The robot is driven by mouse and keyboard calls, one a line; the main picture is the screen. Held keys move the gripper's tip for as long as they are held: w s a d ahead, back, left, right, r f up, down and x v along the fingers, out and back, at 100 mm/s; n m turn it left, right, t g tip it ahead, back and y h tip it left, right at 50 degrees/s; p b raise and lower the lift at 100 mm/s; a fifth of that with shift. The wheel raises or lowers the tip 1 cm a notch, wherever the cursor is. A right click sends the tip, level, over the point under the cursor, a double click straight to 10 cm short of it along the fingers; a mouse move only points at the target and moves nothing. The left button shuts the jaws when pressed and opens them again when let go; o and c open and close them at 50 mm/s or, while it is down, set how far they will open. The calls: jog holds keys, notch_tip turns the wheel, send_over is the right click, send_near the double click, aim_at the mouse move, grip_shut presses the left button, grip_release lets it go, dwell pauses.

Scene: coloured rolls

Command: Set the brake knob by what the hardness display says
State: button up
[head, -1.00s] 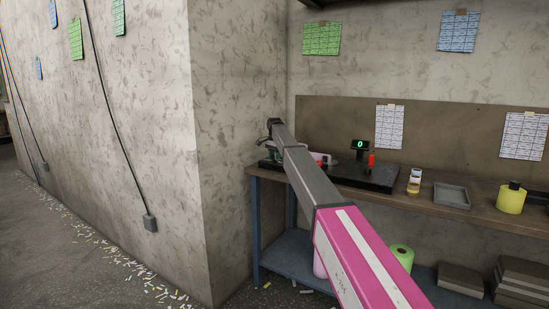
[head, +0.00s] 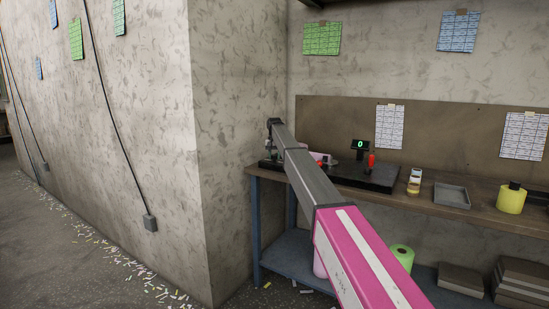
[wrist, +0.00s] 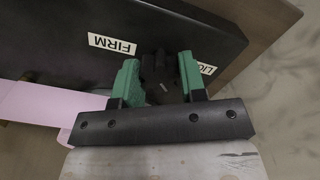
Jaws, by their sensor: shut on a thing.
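In the wrist view, my gripper (wrist: 160,85) has its two green fingers on either side of a dark knob (wrist: 157,72) and is shut on it. The knob is on a black base plate (wrist: 55,30). A white label reading "FIRM" (wrist: 112,45) lies left of the fingers. A second label (wrist: 207,69), partly hidden, begins with "LI" on the right. In the head view, the small display (head: 360,145) shows a green 0 at the back of the black unit (head: 370,176). My arm hides most of the knob's area there.
A red-topped part (head: 371,161) stands on the black unit. To its right on the bench (head: 450,203) are a small bottle-like item (head: 414,182), a grey tray (head: 452,195) and a yellow roll (head: 511,199). A concrete wall (head: 235,150) stands close left of the bench.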

jog(key=n, duration=0.4)
jog(key=shift+n, duration=0.3)
jog(key=shift+a+n, duration=0.1)
jog(key=shift+n, duration=2.2)
jog(key=o, duration=0.9)
jog(key=shift+r, duration=0.1)
notch_tip(320, 180, up, 11)
jog(key=shift+f, duration=0.2)
